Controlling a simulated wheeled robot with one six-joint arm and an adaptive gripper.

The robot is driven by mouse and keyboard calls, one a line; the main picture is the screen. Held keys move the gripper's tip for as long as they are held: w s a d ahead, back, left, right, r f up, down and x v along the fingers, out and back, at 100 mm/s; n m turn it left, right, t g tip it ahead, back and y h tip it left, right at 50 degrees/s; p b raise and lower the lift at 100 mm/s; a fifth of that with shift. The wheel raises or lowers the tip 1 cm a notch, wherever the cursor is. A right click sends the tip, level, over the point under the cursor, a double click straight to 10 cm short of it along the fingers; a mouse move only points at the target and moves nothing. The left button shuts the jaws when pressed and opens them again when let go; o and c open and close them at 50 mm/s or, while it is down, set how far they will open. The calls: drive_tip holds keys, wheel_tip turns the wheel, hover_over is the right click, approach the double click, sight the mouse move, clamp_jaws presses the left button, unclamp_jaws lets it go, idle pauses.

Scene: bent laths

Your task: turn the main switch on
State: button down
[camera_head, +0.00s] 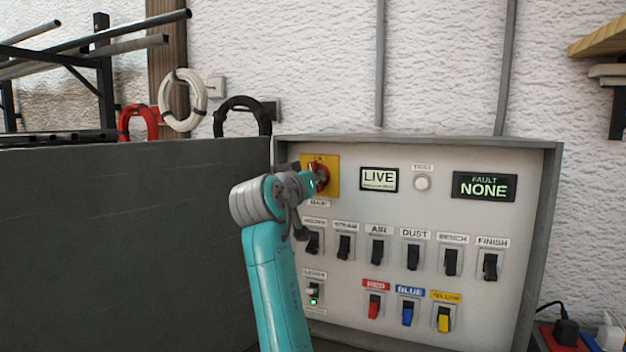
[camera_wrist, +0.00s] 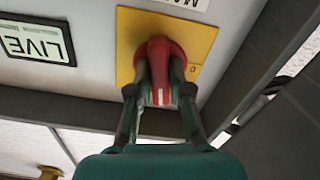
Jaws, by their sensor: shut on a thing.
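The main switch is a red rotary knob (camera_wrist: 158,62) on a yellow plate (camera_wrist: 205,42), and the wrist view shows it upside down. In the head view the yellow plate (camera_head: 333,172) sits at the panel's upper left, with the red knob (camera_head: 322,178) partly hidden by my arm. My gripper (camera_wrist: 159,92) is shut on the red knob, one finger on each side of its grip. The label MAIN shows below the plate in the head view. The panel's display (camera_head: 379,180) reads LIVE.
The grey panel (camera_head: 450,215) carries a row of black rocker switches below the display, and red, blue and yellow switches lower down. A FAULT display (camera_head: 484,186) reads NONE. A dark grey board (camera_head: 130,240) stands left of the panel. Coiled cables (camera_head: 183,100) hang behind it.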

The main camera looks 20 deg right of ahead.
drive_tip(key=shift+f+m, duration=0.1)
drive_tip(key=shift+m, duration=1.2)
drive_tip(key=c, duration=1.1)
unclamp_jaws()
drive_tip(key=v, duration=1.2)
